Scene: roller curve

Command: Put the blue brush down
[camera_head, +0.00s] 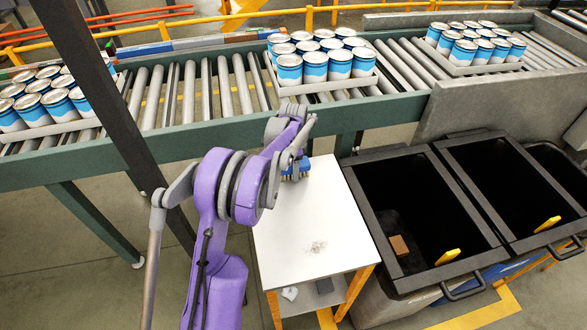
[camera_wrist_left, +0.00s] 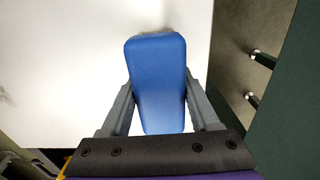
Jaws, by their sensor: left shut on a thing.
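The blue brush (camera_head: 293,174) is at the far end of the small white table (camera_head: 315,220) in the head view. My left gripper (camera_head: 300,158) is shut on it from above, and the arm partly hides it. In the left wrist view the brush's smooth blue back (camera_wrist_left: 158,80) sits between the two grey fingers, with the white table top (camera_wrist_left: 60,70) behind it. I cannot tell whether the bristles touch the table. My right gripper is not in view.
A grey smudge of debris (camera_head: 316,247) lies on the table. A roller conveyor (camera_head: 235,90) with trays of blue-and-white cans (camera_head: 320,58) runs behind. Black open bins (camera_head: 405,200) stand to the right. The table's front and middle are otherwise clear.

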